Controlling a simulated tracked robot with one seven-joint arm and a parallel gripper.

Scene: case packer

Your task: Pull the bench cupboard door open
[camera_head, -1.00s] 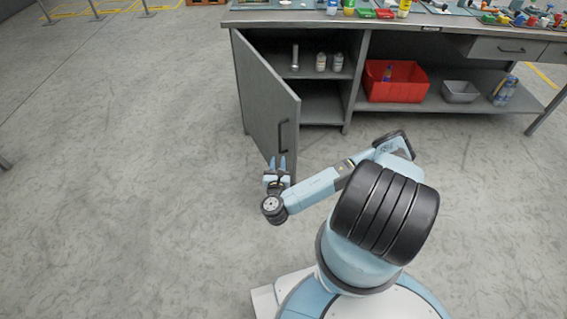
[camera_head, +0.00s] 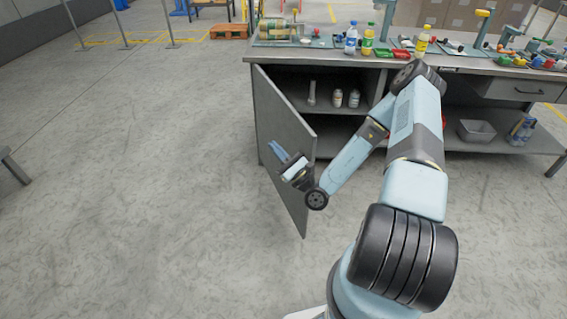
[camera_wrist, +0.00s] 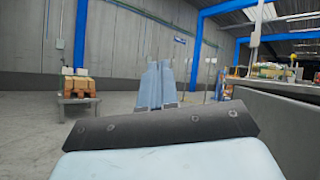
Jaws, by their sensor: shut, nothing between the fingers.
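The grey bench cupboard door (camera_head: 285,120) stands ajar in the head view, hinged at the bench's left end with its free edge swung out toward me. My gripper (camera_head: 280,152) is shut and empty. Its blue fingers point up and left and overlap the door's visible face near the free edge. I cannot tell whether they touch it. The door handle is not visible, and my gripper and wrist cover part of that area. In the wrist view my two fingers (camera_wrist: 158,85) stand together with nothing between them.
The bench (camera_head: 385,62) carries bottles (camera_head: 367,38) and small parts. Inside the open cupboard, small containers (camera_head: 337,97) stand on a shelf (camera_head: 300,103). A grey bin (camera_head: 477,131) sits on the right lower shelf. The floor (camera_head: 160,150) left of the door is clear.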

